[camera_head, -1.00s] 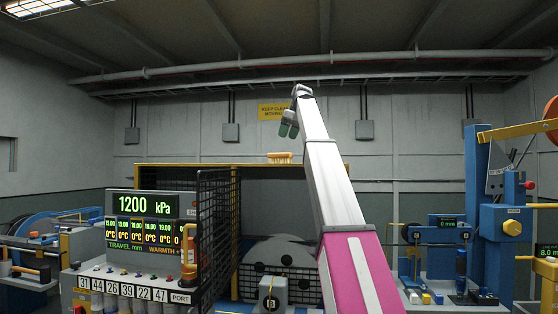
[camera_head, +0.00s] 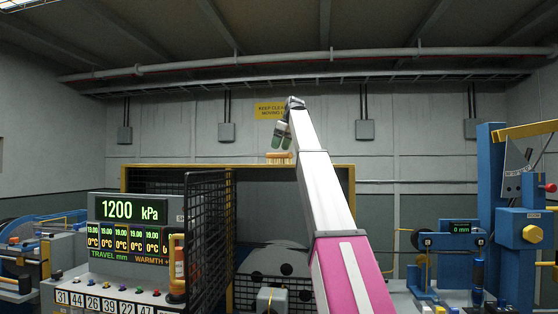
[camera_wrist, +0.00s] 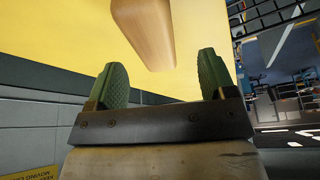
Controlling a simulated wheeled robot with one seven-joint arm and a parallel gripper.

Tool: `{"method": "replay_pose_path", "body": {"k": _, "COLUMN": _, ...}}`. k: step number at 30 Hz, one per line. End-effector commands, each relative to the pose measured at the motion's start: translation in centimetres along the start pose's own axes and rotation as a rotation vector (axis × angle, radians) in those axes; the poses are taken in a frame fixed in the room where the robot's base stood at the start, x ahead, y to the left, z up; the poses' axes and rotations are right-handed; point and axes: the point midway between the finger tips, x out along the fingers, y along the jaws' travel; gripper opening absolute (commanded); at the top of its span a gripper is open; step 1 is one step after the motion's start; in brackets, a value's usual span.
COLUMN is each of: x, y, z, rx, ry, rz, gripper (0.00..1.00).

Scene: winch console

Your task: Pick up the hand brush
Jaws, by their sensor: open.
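The hand brush (camera_head: 279,157) is a small tan wooden brush lying on top of the yellow beam (camera_head: 200,165) of the cage frame. In the wrist view its wooden body (camera_wrist: 146,30) shows at the top centre against the yellow surface, partly cut off by the picture edge. My gripper (camera_head: 281,135) is just above the brush in the head view. In the wrist view its two green fingers (camera_wrist: 164,78) are spread apart and empty, with the brush ahead of and roughly between them. I cannot tell the exact gap to the brush.
A black mesh cage door (camera_head: 207,235) stands open below the beam. The console with the 1200 kPa display (camera_head: 130,210) is at left, and blue winch machinery (camera_head: 490,200) is at right. A yellow sign (camera_head: 268,110) hangs on the wall behind.

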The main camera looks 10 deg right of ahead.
Motion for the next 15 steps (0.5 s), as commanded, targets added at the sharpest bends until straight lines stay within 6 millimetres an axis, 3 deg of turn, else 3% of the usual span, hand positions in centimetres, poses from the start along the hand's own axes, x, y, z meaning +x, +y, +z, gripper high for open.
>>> {"method": "replay_pose_path", "body": {"k": 7, "x": 1.8, "y": 0.2, "z": 0.1, "rx": 0.000, "ry": -0.001, "rz": -0.001, "gripper": 0.77}}
{"method": "replay_pose_path", "body": {"k": 15, "x": 5.4, "y": 0.5, "z": 0.3, "rx": -0.001, "ry": -0.001, "rz": -0.002, "gripper": 0.77}}
